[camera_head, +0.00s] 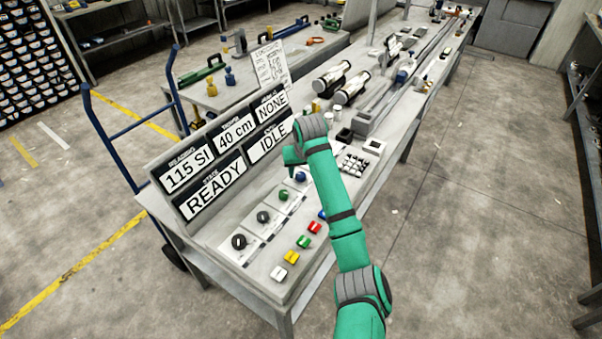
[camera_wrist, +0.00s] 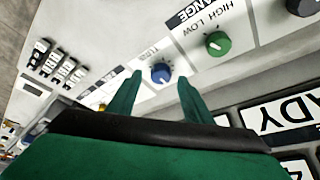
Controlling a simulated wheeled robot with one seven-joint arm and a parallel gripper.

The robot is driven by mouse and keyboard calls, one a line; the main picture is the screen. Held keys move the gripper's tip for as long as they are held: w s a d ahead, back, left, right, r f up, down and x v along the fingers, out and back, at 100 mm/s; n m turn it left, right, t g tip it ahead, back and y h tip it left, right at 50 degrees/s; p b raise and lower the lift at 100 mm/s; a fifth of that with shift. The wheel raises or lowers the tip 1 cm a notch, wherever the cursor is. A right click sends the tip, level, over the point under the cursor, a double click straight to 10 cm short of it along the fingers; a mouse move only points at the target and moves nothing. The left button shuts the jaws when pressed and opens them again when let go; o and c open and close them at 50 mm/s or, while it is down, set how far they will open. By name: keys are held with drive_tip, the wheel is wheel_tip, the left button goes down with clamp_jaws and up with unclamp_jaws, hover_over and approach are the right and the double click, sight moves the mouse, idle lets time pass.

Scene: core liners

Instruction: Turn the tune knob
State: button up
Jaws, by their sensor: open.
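The tune knob is the blue round knob (camera_head: 300,177) at the far end of a row of knobs on the sloped panel. In the wrist view the blue knob (camera_wrist: 161,74) shows between my two fingers, with a small label beside it that looks like TUNE. My gripper (camera_head: 293,158) points down over that end of the panel. In the wrist view my gripper (camera_wrist: 160,80) is open, with one green finger on each side of the knob. I cannot tell whether either finger touches it.
A green knob (camera_wrist: 217,43) marked HIGH LOW sits next to the blue one. Black knobs (camera_head: 263,216) follow nearer. Display boards (camera_head: 216,185) stand behind the panel, close to my gripper. Coloured buttons (camera_head: 291,257) line the front, and a keypad (camera_head: 353,163) lies right of my arm.

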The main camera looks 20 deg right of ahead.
drive_tip(key=shift+x, duration=1.1)
drive_tip(key=c, duration=1.1)
drive_tip(key=shift+o, duration=0.2)
drive_tip(key=n+y, duration=0.1)
drive_tip(key=n, duration=0.2)
drive_tip(key=n+y, duration=0.1)
drive_tip(key=n, duration=0.1)
drive_tip(key=shift+w+d+n, duration=0.1)
drive_tip(key=shift+d+n, duration=0.05)
drive_tip(key=shift+n, duration=0.25)
drive_tip(key=n+y, duration=0.1)
drive_tip(key=n, duration=0.2)
drive_tip(key=n+g+y, duration=0.1)
drive_tip(key=n, duration=0.1)
drive_tip(key=shift+d+n+g, duration=0.15)
drive_tip(key=shift+n+g, duration=0.15)
drive_tip(key=shift+n, duration=0.1)
